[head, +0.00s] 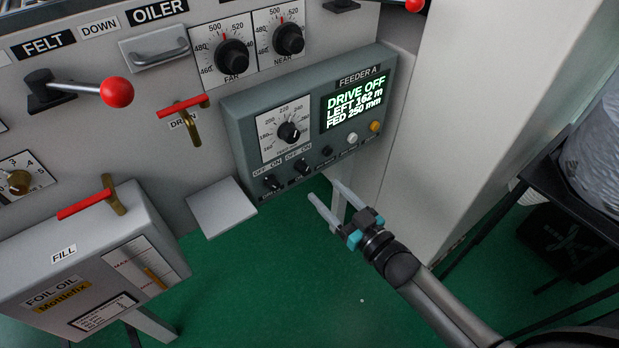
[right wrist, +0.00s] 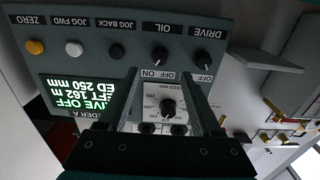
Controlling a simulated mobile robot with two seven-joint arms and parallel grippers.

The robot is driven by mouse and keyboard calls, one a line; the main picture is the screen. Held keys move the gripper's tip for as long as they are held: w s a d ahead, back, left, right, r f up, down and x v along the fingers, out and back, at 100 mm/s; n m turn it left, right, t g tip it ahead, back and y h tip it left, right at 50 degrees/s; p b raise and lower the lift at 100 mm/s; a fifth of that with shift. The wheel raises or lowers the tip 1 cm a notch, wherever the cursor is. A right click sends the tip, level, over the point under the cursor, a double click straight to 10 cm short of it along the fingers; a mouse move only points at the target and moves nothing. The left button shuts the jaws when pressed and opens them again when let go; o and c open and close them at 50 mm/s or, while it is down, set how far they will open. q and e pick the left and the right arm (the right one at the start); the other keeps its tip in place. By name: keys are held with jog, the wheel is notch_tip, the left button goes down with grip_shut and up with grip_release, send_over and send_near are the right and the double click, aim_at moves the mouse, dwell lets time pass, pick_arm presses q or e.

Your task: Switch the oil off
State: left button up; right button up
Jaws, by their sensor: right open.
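The grey FEEDER A box (head: 232,120) has two small black switches on its lower edge under OFF–ON labels. The oil switch (head: 302,167) is the right one, and the drive switch (head: 272,183) is to its left. I cannot clearly tell which way the oil switch points. In the right wrist view the panel is upside down, with the oil switch (right wrist: 158,56) beyond my fingertips and the drive switch (right wrist: 202,58) to its right. My right gripper (head: 322,190) is open and empty, just below and in front of the panel, apart from the switches. My left gripper is not in view.
The lit display (head: 354,103) reads DRIVE OFF, LEFT 162 m, FED 250 mm. Beside the switches are a black, a white and an orange button (head: 375,126). The foil oil tank (head: 95,262) stands at lower left. Open green floor lies below the panel.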

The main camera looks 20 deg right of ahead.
aim_at(306, 172)
jog(key=b+x, duration=0.1)
jog(key=x, duration=0.4)
jog(key=shift+w+f+b, duration=0.1)
jog(key=shift+b, duration=0.2)
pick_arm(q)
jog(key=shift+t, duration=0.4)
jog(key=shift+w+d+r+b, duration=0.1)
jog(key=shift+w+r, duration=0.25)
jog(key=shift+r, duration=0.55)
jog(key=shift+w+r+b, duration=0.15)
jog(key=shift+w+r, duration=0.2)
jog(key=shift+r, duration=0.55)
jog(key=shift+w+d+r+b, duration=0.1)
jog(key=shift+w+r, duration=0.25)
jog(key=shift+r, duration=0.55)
pick_arm(e)
jog(key=shift+x, duration=1.1)
grip_shut()
